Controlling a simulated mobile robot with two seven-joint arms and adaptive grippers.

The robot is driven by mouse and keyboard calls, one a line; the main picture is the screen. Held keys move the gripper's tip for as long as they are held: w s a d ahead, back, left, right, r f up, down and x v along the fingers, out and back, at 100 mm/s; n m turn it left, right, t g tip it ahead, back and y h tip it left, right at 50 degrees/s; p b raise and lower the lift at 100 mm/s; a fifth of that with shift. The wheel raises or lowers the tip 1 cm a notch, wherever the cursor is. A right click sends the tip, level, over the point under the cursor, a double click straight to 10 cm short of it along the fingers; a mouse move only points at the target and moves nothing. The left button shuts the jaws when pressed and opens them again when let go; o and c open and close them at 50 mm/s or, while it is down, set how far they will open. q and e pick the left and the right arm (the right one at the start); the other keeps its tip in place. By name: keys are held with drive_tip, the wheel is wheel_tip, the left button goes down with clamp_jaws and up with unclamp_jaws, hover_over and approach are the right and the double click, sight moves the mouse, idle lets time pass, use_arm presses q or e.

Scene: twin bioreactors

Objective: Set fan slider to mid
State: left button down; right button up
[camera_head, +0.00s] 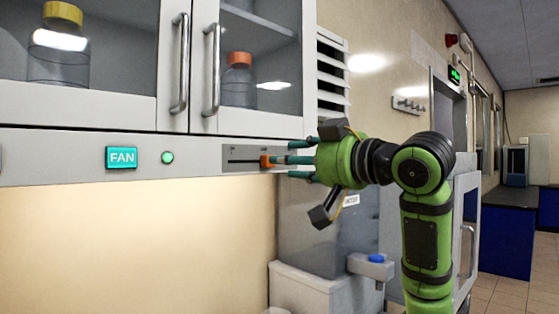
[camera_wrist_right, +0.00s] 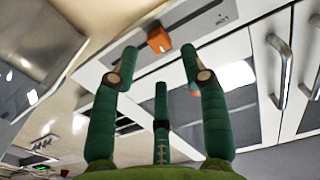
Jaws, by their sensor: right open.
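The fan slider has an orange knob (camera_head: 266,161) on a grey panel (camera_head: 240,158) under the wall cabinet. The knob sits toward the right part of its dark horizontal slot in the head view. My right gripper (camera_head: 300,160) is open, with its green fingers pointing left at the knob. In the right wrist view the orange knob (camera_wrist_right: 159,40) shows beyond the fingertips of the right gripper (camera_wrist_right: 155,62), between the two outer fingers. Whether a finger touches the knob cannot be told. My left gripper is not in view.
A lit FAN label (camera_head: 122,158) and a green light (camera_head: 167,157) are on the same strip, to the left. Cabinet door handles (camera_head: 212,70) stick out above. The wall under the strip is clear.

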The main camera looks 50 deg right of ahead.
drive_tip(key=s, duration=0.8)
drive_tip(key=shift+a, duration=0.45)
drive_tip(key=shift+w, duration=0.1)
